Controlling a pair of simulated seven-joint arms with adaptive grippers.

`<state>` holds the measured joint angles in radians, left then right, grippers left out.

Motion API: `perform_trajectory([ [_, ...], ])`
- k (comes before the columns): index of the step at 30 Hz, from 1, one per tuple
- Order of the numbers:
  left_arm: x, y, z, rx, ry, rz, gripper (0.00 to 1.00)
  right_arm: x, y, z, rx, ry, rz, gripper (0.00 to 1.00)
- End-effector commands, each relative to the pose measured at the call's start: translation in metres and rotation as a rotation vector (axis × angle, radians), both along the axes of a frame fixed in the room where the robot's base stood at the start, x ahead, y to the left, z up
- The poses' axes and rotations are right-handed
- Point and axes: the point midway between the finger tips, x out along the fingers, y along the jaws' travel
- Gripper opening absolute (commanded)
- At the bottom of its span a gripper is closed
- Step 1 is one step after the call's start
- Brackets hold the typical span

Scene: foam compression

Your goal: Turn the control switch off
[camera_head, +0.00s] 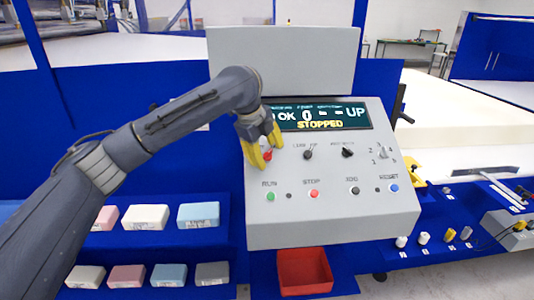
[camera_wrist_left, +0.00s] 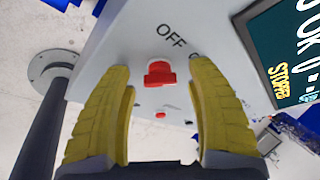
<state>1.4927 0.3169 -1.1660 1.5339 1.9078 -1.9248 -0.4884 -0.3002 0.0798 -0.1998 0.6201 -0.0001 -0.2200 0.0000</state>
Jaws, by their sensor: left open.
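The control switch is a red knob (camera_wrist_left: 160,74) on the grey control panel (camera_head: 330,222), beside the printed word OFF in the left wrist view. In the head view the red knob (camera_head: 267,155) shows only partly between my fingers. My left gripper (camera_head: 262,158) has yellow fingers and is open at the panel's upper left. In the left wrist view its fingers (camera_wrist_left: 163,110) stand apart on either side of the knob, with visible gaps; I cannot tell the remaining distance in depth. The display (camera_head: 322,117) reads STOPPED. My right gripper does not show.
Below the knob sit a green RUN button (camera_head: 271,197), a red STOP button (camera_head: 314,194) and a blue button (camera_head: 393,188). Black selector knobs (camera_head: 308,154) lie to the right. A red bin (camera_head: 304,271) stands under the panel. Foam blocks (camera_head: 198,215) lie on the left shelves.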

Motion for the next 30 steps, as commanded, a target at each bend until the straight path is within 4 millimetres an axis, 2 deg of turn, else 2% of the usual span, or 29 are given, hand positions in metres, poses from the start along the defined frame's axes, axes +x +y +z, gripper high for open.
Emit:
perform_trajectory([
  [10, 0.0005, -0.0005, -0.0014, 0.0, 0.0, 0.0, 0.58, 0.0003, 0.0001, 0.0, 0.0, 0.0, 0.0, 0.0],
  [25, 0.0006, -0.0005, -0.0014, 0.0, 0.0, 0.0, 0.0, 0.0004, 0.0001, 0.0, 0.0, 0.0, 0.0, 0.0],
  [30, 0.0006, -0.0004, -0.0013, 0.001, -0.001, 0.0, 0.0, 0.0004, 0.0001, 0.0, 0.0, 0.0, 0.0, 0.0],
])
